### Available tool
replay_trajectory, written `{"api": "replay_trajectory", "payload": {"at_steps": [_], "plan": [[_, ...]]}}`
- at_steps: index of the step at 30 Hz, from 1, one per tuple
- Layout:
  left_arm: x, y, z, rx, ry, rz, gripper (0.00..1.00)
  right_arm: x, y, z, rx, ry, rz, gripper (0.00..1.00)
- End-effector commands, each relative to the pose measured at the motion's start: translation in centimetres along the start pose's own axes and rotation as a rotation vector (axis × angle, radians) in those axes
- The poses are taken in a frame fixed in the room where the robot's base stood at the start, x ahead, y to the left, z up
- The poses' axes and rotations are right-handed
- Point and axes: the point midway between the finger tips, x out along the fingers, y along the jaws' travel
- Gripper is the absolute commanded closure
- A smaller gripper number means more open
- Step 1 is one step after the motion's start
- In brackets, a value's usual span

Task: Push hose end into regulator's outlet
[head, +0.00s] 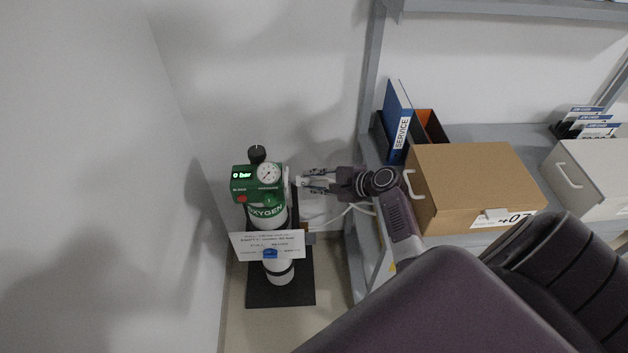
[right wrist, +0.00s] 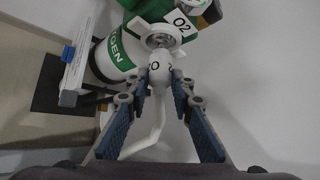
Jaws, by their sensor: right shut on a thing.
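The green regulator (head: 243,184) sits on top of the oxygen cylinder (head: 278,270), with a round gauge (head: 268,174) and a lit display reading "0 bar". Its metal outlet (right wrist: 162,38) faces my right gripper in the right wrist view. My right gripper (head: 307,182) is just right of the regulator, shut on the white hose end (right wrist: 158,78). The hose end lies between the fingertips, its front close to the outlet; I cannot tell whether it touches or has entered. The white hose (right wrist: 152,135) bends down from it. My left gripper is not in view.
A paper sign (head: 266,246) hangs on the cylinder, which stands on a dark base (head: 302,290). A grey shelf (head: 480,135) at the right bears a cardboard box (head: 470,175), a blue SERVICE binder (head: 397,115) and a white box (head: 590,175). A wall is close on the left.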

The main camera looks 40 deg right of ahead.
Motion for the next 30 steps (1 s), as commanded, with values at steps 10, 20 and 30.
{"api": "replay_trajectory", "payload": {"at_steps": [10,20,30], "plan": [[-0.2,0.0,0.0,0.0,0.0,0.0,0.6,0.5,0.0,0.6,0.0,-0.001,0.0,1.0],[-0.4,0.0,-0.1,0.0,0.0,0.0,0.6,0.9,-0.1,1.1,-0.001,-0.001,0.0,1.0],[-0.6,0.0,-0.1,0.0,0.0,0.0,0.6,1.3,-0.1,1.5,-0.001,-0.003,-0.001,1.0]]}}
